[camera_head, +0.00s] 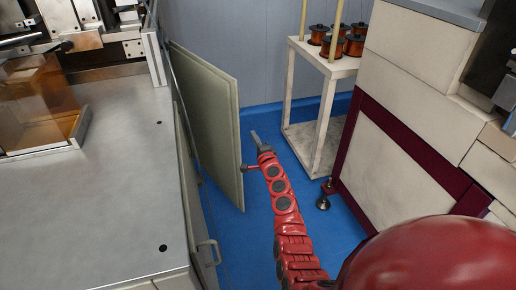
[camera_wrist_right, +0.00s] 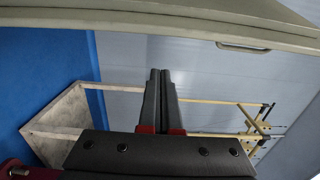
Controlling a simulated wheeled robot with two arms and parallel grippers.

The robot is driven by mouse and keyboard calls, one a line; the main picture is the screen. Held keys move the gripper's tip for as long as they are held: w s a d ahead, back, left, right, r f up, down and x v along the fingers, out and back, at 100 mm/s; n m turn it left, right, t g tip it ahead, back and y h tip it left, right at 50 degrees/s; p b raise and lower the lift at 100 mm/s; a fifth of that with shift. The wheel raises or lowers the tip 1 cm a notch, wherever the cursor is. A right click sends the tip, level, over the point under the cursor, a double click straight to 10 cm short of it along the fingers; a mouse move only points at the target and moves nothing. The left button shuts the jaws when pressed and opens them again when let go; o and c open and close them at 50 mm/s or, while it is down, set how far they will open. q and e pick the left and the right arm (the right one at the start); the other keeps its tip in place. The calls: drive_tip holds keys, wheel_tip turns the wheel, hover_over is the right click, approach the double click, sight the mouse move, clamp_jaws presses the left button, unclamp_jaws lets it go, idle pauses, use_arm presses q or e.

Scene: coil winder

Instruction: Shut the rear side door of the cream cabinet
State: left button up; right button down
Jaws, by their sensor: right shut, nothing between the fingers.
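The rear side door (camera_head: 212,125) is a cream-green panel standing open, swung out from the side of the cabinet (camera_head: 100,200) into the aisle. In the right wrist view the door (camera_wrist_right: 120,18) crosses the top as a pale band, with a handle (camera_wrist_right: 243,47) at its lower edge. My right gripper (camera_head: 256,138) is just right of the door's outer face in the head view, its fingers (camera_wrist_right: 160,75) shut and empty. Whether any part of it touches the door cannot be told. My left gripper is not in view.
A cream rack (camera_head: 330,68) with copper spools (camera_head: 335,45) stands behind on the right. A cream and maroon machine (camera_head: 400,150) stands right of my arm. Blue floor (camera_head: 240,225) is clear between. A handle (camera_head: 210,252) sits on the cabinet's nearer side.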

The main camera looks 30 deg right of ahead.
drive_tip(key=w+a, duration=0.1)
drive_tip(key=w+a+p, duration=0.1)
drive_tip(key=a, duration=0.1)
drive_tip(key=shift+a, duration=0.2)
idle(0.4)
